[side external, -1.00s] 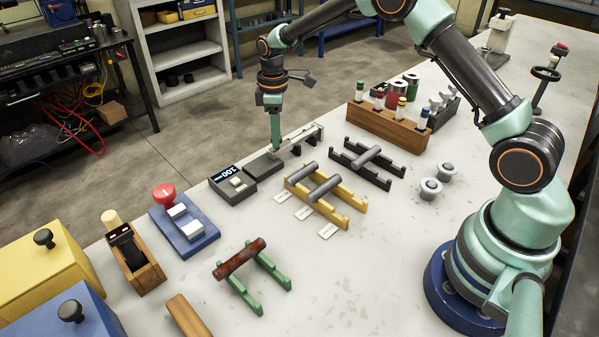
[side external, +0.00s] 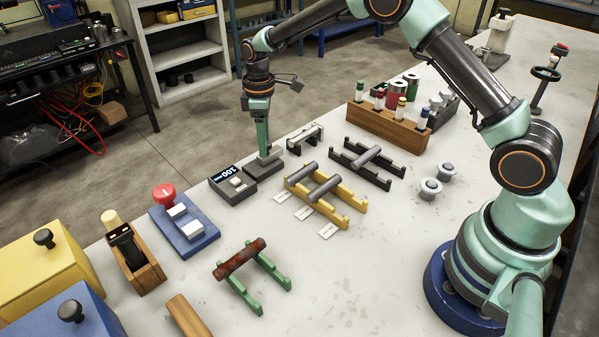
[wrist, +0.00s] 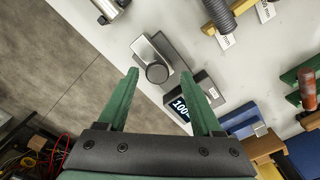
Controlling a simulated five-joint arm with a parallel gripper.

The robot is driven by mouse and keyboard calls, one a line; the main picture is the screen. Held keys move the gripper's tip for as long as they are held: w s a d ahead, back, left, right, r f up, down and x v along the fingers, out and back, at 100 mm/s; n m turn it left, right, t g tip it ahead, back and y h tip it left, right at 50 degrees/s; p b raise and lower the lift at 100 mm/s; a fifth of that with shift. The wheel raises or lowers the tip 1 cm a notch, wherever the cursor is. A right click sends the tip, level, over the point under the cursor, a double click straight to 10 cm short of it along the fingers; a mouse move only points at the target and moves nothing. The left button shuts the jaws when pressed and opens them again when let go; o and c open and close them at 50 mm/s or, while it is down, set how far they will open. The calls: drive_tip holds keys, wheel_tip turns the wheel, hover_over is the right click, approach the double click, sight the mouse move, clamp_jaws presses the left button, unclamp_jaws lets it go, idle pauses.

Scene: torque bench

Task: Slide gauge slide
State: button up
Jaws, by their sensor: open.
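The gauge is a dark block (side external: 262,169) with a pale metal slide plate (wrist: 146,51) on it and a round dark knob (wrist: 156,73). In the side view my gripper (side external: 264,151) points down with its fingertips low at the block, hiding the knob. In the wrist view my gripper (wrist: 159,76) is open, with one green fingertip on either side of the knob. I cannot tell whether either finger touches it. A display box (side external: 232,184) reading 100 stands close beside the block; it also shows in the wrist view (wrist: 180,107).
A metal fixture (side external: 304,139) stands behind the block, with a gap between. Yellow cradles (side external: 345,217) with grey bars are to the right, near white labels. A black cradle (side external: 385,178) and wooden rack (side external: 388,128) lie beyond. The blue switch base (side external: 190,236) is left.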

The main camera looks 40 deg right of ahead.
wheel_tip(320, 180, up, 12)
idle(0.4)
drive_tip(key=s+d+r+m+t, duration=0.3)
drive_tip(key=s+r+m, duration=0.2)
drive_tip(key=s+r, duration=0.55)
drive_tip(key=s+d+f+m+t, duration=0.1)
drive_tip(key=s+f+m, duration=0.3)
drive_tip(key=s, duration=0.9)
drive_tip(key=shift+s+t, duration=0.25)
drive_tip(key=shift+t, duration=0.55)
